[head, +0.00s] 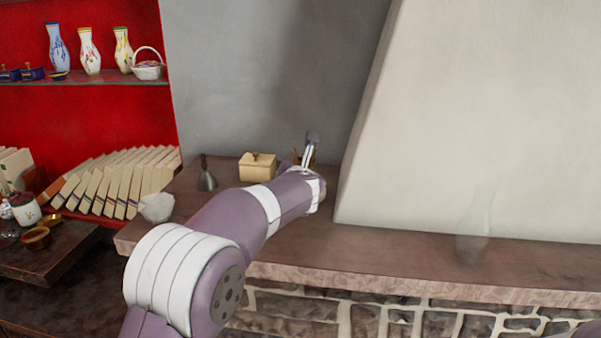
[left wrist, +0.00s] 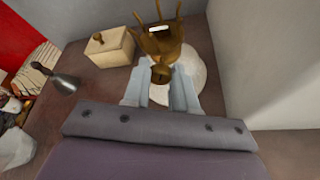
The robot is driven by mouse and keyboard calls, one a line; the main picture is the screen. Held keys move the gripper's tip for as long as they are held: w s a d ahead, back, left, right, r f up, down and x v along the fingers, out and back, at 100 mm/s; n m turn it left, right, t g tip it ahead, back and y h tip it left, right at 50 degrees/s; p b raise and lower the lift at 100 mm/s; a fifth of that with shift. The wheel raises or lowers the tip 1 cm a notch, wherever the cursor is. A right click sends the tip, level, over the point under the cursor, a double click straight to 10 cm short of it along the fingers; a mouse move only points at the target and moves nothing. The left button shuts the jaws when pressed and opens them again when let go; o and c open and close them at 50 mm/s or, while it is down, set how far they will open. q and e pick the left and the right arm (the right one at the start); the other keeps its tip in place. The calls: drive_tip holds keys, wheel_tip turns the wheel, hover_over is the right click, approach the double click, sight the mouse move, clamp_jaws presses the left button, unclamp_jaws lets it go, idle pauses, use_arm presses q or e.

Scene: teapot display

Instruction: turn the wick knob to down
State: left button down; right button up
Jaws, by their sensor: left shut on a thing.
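A brass-coloured piece (left wrist: 158,38) with upright prongs stands on a round pale base (left wrist: 200,85) in the left wrist view. Its round, dark brass wick knob (left wrist: 161,74) faces my left gripper (left wrist: 160,78). The gripper's two pale fingers are at either side of the knob, shut on it. In the head view my left gripper (head: 309,150) reaches over the mantel shelf. The brass piece is mostly hidden behind it there. Which way the knob is turned cannot be told. My right gripper is not in view.
A cream lidded box (head: 258,168) and a grey bell with a dark handle (head: 207,178) stand left of my gripper on the wooden shelf (head: 400,255). A white lump (head: 156,207) lies nearer its left end. A pale chimney wall (head: 470,110) rises close on the right.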

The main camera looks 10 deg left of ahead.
use_arm(q)
drive_tip(key=n+h+p, duration=0.1)
drive_tip(key=n+h, duration=0.1)
drive_tip(key=n, duration=0.1)
drive_tip(key=shift+a, duration=0.15)
idle(0.5)
drive_tip(key=c, duration=0.9)
unclamp_jaws()
drive_tip(key=v, duration=1.2)
drive_tip(key=shift+s+r, duration=0.2)
drive_tip(key=shift+r, duration=0.05)
